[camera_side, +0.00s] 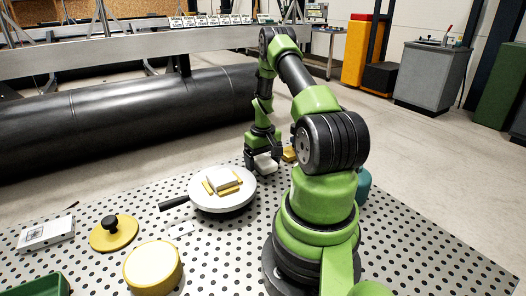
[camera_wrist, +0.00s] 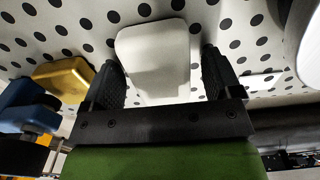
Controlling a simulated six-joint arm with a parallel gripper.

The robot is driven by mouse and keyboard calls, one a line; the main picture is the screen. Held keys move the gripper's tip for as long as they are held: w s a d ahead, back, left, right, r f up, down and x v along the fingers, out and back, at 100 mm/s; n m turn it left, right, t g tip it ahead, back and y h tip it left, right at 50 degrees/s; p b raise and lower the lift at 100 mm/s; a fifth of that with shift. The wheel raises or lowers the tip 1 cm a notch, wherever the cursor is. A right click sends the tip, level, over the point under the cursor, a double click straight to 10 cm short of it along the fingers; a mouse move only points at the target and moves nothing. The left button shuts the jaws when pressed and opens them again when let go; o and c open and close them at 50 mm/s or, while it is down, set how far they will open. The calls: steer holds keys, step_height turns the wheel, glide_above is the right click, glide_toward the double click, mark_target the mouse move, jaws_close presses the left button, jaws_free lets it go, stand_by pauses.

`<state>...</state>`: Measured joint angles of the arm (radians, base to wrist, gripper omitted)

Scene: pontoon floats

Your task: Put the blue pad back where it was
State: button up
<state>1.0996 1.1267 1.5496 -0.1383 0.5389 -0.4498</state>
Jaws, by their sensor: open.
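My gripper (camera_wrist: 162,85) is open, with its two dark fingers on either side of a white rounded pad (camera_wrist: 155,50). In the side view my gripper (camera_side: 262,158) is low over the perforated table, and the white pad (camera_side: 266,163) shows at its fingertips. I cannot tell whether the fingers touch it. A blue object (camera_wrist: 28,118) is at the left edge of the wrist view, partly cut off. I cannot tell whether it is the blue pad; no blue pad shows clearly in the side view.
A yellow block (camera_wrist: 65,77) lies left of the white pad. A round white platform (camera_side: 240,200) with a dark handle holds a white block and yellow strips. A yellow knobbed disc (camera_side: 113,238), yellow cylinder (camera_side: 153,270), green tray (camera_side: 38,287) and teal object (camera_side: 363,185) stand around.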

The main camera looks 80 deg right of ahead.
mark_target(263, 159)
step_height(263, 159, up, 12)
steer(key=w+a+r+n+t+h, duration=0.1)
steer(key=w+a+r, duration=0.5)
steer(key=a+r, duration=0.25)
steer(key=a+r+n+t, duration=0.1)
steer(key=a+r+t, duration=0.1)
steer(key=a+r, duration=0.45)
steer(key=a+r+n+t, duration=0.1)
steer(key=a+r+t, duration=0.15)
steer(key=a, duration=0.75)
steer(key=s+a+r+n+t+y, duration=0.1)
steer(key=s+a+n+y, duration=0.1)
steer(key=s+a, duration=0.5)
steer(key=shift+s+a+r+t+y, duration=0.15)
steer(key=shift+s+a+t+y, duration=0.3)
steer(key=shift+a, duration=0.8)
